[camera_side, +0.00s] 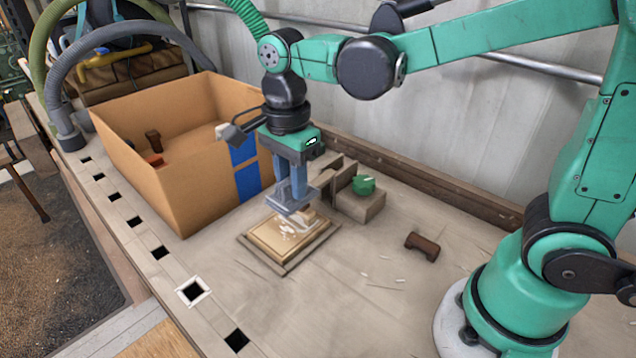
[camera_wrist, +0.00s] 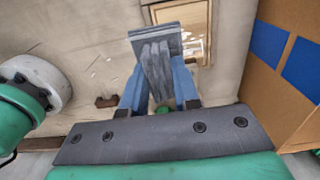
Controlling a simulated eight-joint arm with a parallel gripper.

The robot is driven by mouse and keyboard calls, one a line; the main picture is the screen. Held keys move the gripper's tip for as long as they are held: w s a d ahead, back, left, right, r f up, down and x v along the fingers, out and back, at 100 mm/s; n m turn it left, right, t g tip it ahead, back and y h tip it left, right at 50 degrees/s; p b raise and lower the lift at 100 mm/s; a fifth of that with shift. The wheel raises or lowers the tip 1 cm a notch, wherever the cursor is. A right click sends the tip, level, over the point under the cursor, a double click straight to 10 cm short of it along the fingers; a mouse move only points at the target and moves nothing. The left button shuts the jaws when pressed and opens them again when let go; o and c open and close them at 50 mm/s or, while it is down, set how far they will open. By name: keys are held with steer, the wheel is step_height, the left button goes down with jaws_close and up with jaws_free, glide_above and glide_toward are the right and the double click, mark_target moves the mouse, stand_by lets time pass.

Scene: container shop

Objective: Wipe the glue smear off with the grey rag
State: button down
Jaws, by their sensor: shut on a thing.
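A wooden panel (camera_side: 262,244) lies framed on the bench, with a pale, whitish glue smear (camera_side: 290,229) across its surface. My gripper (camera_side: 291,203) is shut on the grey rag (camera_wrist: 156,50) and points down over the panel. Part of the smear shows beside the rag. The rag is over the smear's far side; I cannot tell whether it touches the panel.
A tall open cardboard box (camera_side: 165,205) with blue patches stands left of the panel. A wooden block (camera_side: 362,205) with a green knob (camera_side: 364,185) stands behind right. A brown spool-like piece (camera_side: 422,246) lies to the right.

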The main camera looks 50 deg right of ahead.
mark_target(296, 245)
steer(key=shift+f, duration=4.45)
steer(key=shift+w+f, duration=0.25)
steer(key=shift+w, duration=0.35)
steer(key=shift+w+f, duration=0.2)
steer(key=shift+w, duration=2.8)
steer(key=shift+s, duration=3.65)
steer(key=shift+r, duration=4)
